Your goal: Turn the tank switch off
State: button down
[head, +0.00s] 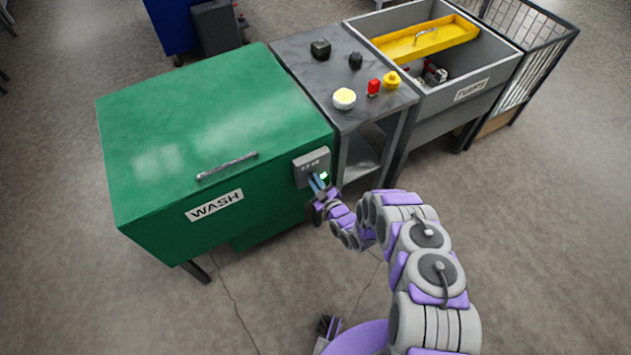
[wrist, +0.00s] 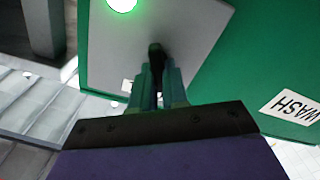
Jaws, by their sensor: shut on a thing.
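The green wash tank (head: 210,135) has a grey switch box (head: 311,167) on its front right corner. The box also shows in the wrist view (wrist: 190,35), with a lit green lamp (wrist: 122,4) on its face. A small black switch lever (wrist: 156,55) sits between the fingers of my gripper (wrist: 160,85). My gripper is shut on this lever, and its fingers cover most of it. In the head view my gripper (head: 318,183) is at the switch box, and the lever is hidden there.
A grey table (head: 305,58) with several small parts, among them a red one (head: 374,87), stands right of the tank. Beyond it are a grey bin (head: 440,93) holding a yellow tray (head: 410,45) and a wire cage (head: 540,40).

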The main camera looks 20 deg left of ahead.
jog(key=shift+s+f, duration=0.1)
jog(key=c, duration=1.1)
grip_release()
jog(key=shift+c, duration=0.2)
jog(key=p+v, duration=0.2)
jog(key=v, duration=1.5)
jog(key=shift+d, duration=0.15)
